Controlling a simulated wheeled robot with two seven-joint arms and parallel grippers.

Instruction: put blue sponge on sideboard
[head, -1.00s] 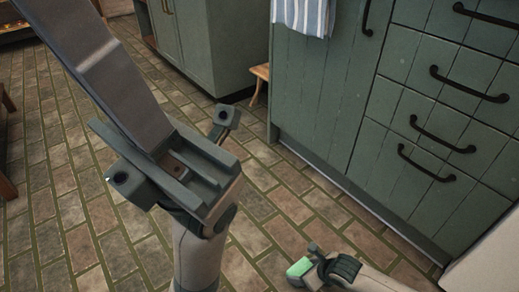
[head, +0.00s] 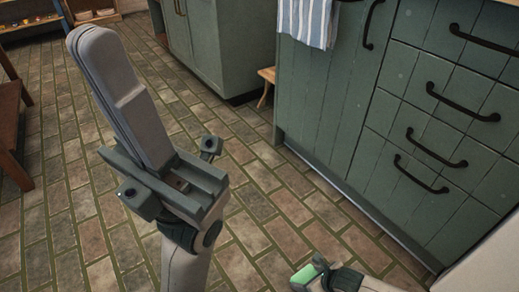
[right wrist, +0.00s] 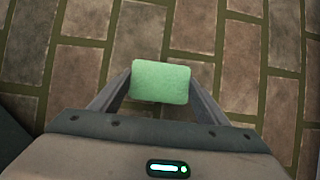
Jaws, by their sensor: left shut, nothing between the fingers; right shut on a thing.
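No blue sponge shows; a pale green, sponge-like block (right wrist: 160,82) sits between the fingers of my right gripper (right wrist: 160,75) in the right wrist view. That gripper is shut on it, above the brick floor. In the head view the same green block (head: 304,275) shows in part at the bottom edge, with my right gripper (head: 318,276) partly cut off. My left gripper (head: 88,48) is shut and empty, its long grey fingers pointing up and left over the floor. I cannot tell which piece of furniture is the sideboard; no top surface for it shows clearly.
A green cabinet (head: 345,130) with black-handled drawers fills the right side, a striped towel (head: 308,22) hanging on it. Another green cabinet (head: 222,50) and a small wooden stool (head: 266,84) stand behind. Brown wooden furniture (head: 12,130) is at left. Brick floor between is clear.

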